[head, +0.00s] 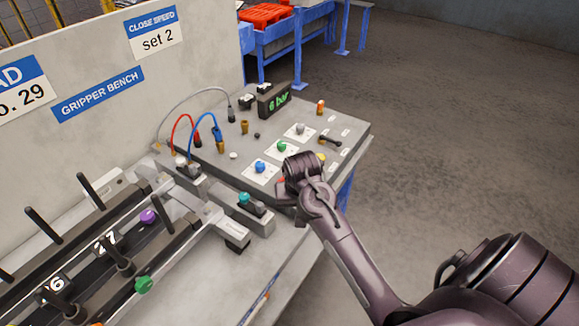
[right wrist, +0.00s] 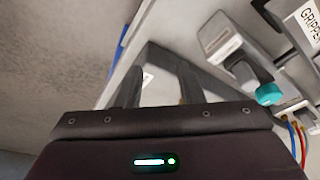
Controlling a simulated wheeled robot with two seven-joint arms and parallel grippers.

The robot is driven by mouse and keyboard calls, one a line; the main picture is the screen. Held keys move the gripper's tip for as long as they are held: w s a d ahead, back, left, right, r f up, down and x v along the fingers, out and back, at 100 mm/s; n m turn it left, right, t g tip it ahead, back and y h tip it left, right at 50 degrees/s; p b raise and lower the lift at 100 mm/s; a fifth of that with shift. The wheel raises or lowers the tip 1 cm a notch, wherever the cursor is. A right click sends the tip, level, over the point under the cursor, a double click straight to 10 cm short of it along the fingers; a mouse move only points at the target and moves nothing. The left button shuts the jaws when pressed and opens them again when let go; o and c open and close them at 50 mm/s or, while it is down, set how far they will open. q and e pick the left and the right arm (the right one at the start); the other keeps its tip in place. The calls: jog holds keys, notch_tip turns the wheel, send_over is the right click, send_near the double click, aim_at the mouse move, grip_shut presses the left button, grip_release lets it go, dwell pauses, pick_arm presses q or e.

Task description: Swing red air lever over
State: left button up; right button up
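A small red part (head: 281,181) shows at the front of the control panel, just left of my right gripper; the gripper hides most of what is around it, so I cannot tell whether it is the red air lever. My right gripper (head: 303,172) is over the front right part of the panel, coming in from the lower right. In the right wrist view its two fingers (right wrist: 160,88) stand apart with nothing clearly held between them. My left gripper is not in view.
The sloped grey control panel (head: 350,128) carries blue, green and white knobs, a black lever (head: 330,140) and a "6 bar" display (head: 278,105). A teal-knobbed lever (head: 244,198) stands in front; it also shows in the wrist view (right wrist: 268,94). Floor at right is clear.

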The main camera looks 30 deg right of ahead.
jog(key=w+d+r+m, duration=0.1)
jog(key=w+d, duration=0.1)
jog(key=w+d+r+m, duration=0.1)
jog(key=w+m, duration=0.1)
jog(key=w, duration=0.1)
jog(key=w+d+r+m+y, duration=0.1)
jog(key=w+d, duration=0.1)
jog(key=w, duration=0.1)
jog(key=shift+w+d+r+m, duration=0.15)
jog(key=shift+d+r+m, duration=0.05)
jog(key=shift+d+m, duration=0.1)
jog(key=w+d+r+m+y, duration=0.1)
jog(key=w+d+r+m, duration=0.1)
jog(key=w+r+m, duration=0.15)
jog(key=shift+n+g, duration=0.25)
jog(key=shift+g, duration=0.05)
jog(key=f, duration=0.2)
jog(key=w+f+p, duration=0.1)
jog(key=f, duration=0.2)
jog(key=w+a+f+p, duration=0.1)
jog(key=f, duration=0.2)
grip_shut()
